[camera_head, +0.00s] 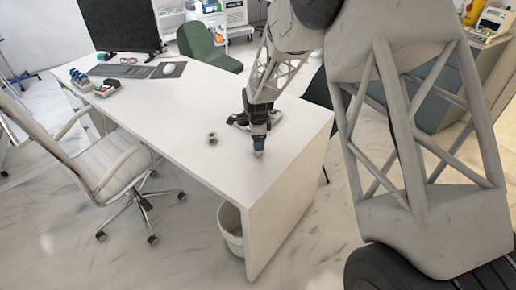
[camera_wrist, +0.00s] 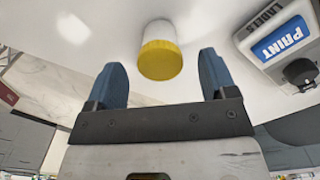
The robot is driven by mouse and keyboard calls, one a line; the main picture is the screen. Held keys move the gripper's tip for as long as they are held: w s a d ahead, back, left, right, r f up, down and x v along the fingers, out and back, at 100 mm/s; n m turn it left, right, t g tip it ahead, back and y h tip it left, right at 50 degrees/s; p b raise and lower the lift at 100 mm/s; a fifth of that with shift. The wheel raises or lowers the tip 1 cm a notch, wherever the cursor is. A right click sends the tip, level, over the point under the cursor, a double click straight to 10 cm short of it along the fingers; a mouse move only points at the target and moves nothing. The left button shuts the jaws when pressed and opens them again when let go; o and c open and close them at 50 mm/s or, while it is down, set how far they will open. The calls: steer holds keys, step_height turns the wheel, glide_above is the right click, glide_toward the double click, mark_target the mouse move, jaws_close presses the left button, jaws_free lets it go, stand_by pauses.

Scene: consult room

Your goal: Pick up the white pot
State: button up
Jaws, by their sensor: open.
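In the wrist view the white pot (camera_wrist: 160,32) has a white body and a yellow end (camera_wrist: 160,60) facing the camera. It stands on a white surface, beyond and between my fingertips, and nothing touches it. My gripper (camera_wrist: 168,75) is open and empty, with its two blue fingers spread wide. In the head view my gripper (camera_head: 258,146) is over the right part of the white desk (camera_head: 180,110). I cannot pick out the pot with certainty there.
In the head view a small brownish object (camera_head: 212,137) lies left of my gripper. A monitor (camera_head: 120,24) and keyboard (camera_head: 121,70) are farther back. The desk's middle is mostly clear.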

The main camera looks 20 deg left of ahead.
steer(key=shift+f, duration=0.1)
steer(key=shift+d+f, duration=0.1)
steer(key=shift+f, duration=2.4)
steer(key=shift+c, duration=0.2)
steer(key=c, duration=1)
